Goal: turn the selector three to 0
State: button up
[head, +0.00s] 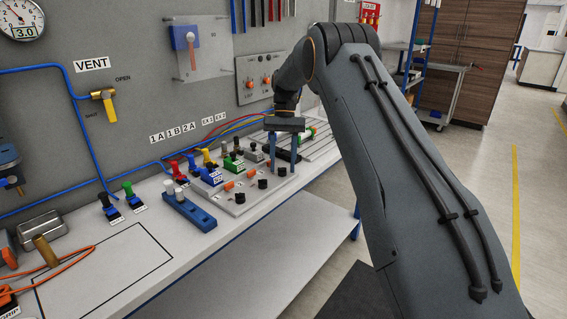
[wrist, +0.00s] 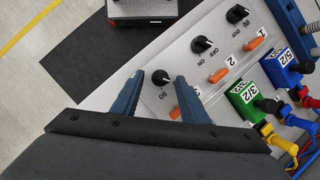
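Selector three appears to be the round black knob (wrist: 161,77) at the end of a row on the light grey panel (wrist: 185,67). A small white mark shows on the knob, and printed characters beside it are too small to read surely. My gripper (wrist: 160,80) is open, with one blue finger on each side of this knob and visible gaps between. I cannot tell how deep the fingertips reach. In the head view my gripper (head: 283,155) points down at the panel's right end, above the same knob (head: 282,171).
Two more black knobs (wrist: 201,44) (wrist: 238,13) and orange pieces (wrist: 219,75) line the panel. Blue and green valves with coloured hoses (wrist: 290,76) stand beside them. A blue block (head: 190,209) lies left of the panel. The bench front (head: 290,225) is clear.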

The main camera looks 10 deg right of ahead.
jog(key=b+v, duration=0.2)
jog(key=v, duration=0.5)
jog(key=shift+r, duration=0.4)
jog(key=shift+w, duration=0.15)
